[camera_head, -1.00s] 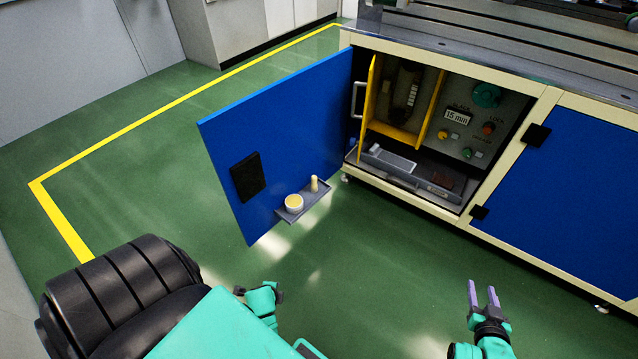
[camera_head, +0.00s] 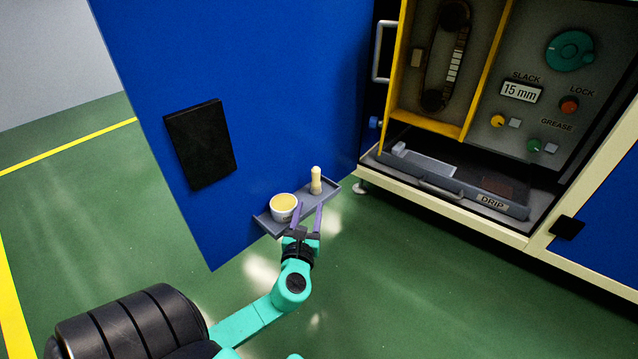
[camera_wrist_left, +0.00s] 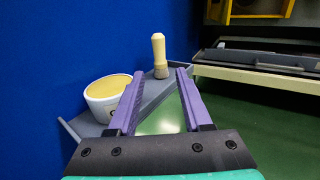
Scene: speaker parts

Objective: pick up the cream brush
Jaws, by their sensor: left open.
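The cream brush (camera_head: 316,181) stands upright on the small grey shelf (camera_head: 330,193) fixed to the blue door. In the left wrist view the brush (camera_wrist_left: 159,55) stands beyond the fingertips, between their lines, with a tan lower part. My left gripper (camera_head: 311,206) is open and empty, its purple fingers pointing at the shelf; in the left wrist view the gripper (camera_wrist_left: 160,75) is apart from the brush as far as I can tell. A white tub (camera_head: 284,209) with yellow contents stands on the shelf left of the brush. My right gripper is out of view.
The open blue door (camera_head: 270,90) stands right behind the shelf, with a black pad (camera_head: 200,143) on it. To the right is the open cabinet with a yellow frame (camera_head: 432,122), a grey drip tray (camera_head: 500,205) and knobs. The green floor in front is clear.

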